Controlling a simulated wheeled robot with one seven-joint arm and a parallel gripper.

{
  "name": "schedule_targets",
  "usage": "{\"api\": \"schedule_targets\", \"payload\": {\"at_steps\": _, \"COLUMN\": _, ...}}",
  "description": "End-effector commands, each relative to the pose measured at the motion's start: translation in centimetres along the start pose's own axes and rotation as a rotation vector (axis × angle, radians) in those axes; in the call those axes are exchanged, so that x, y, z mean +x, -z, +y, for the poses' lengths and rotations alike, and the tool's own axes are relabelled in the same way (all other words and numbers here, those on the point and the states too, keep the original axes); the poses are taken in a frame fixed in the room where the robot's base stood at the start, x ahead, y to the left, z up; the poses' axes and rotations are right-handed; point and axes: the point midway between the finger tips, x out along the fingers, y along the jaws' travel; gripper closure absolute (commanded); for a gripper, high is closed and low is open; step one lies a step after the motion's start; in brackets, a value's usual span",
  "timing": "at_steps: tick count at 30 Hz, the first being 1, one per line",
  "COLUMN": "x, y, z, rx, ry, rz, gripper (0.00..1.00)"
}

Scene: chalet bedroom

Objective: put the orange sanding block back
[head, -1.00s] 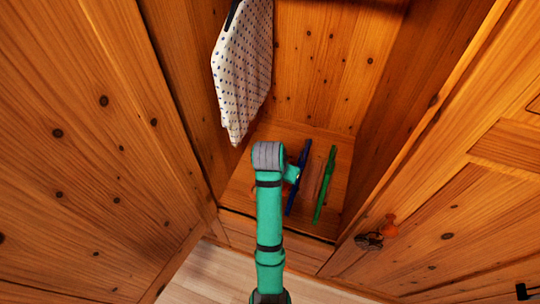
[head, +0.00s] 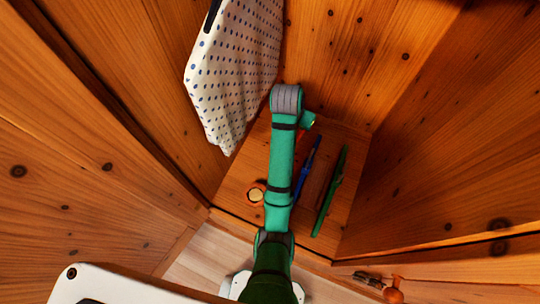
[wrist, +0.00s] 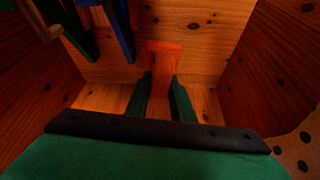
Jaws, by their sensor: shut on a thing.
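The orange sanding block (wrist: 165,60) is between the fingers of my gripper (wrist: 161,88) in the wrist view. My gripper is shut on it, and the block sticks out beyond the fingertips toward the wooden boards. In the head view my arm's end is inside the wardrobe and hides most of the gripper. A small orange patch (head: 302,134) shows beside the arm there; I cannot tell whether it is the block.
A blue long object (head: 307,171) and a green one (head: 331,190) are right of my arm on the wardrobe floor (head: 347,150). An orange ring-like object (head: 255,194) lies left. A dotted white cloth (head: 232,75) hangs at left. Wooden walls stand close around.

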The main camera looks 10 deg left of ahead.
Motion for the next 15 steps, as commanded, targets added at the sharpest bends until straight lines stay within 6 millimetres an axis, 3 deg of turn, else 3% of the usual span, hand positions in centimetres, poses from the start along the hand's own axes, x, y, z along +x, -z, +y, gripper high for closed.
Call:
{"api": "schedule_targets", "payload": {"at_steps": 6, "x": 6.7, "y": 1.8, "z": 0.3, "rx": -0.075, "ry": 0.028, "rz": -0.005, "gripper": 0.99}}
{"api": "schedule_targets", "payload": {"at_steps": 9, "x": 8.8, "y": 2.1, "z": 0.5, "rx": -0.098, "ry": 0.042, "rz": -0.003, "gripper": 0.99}}
{"api": "schedule_targets", "payload": {"at_steps": 12, "x": 9.6, "y": 1.7, "z": 0.2, "rx": -0.113, "ry": 0.048, "rz": -0.001, "gripper": 0.99}}
{"api": "schedule_targets", "payload": {"at_steps": 15, "x": 9.1, "y": 0.2, "z": -0.3, "rx": -0.118, "ry": 0.051, "rz": 0.000, "gripper": 0.99}}
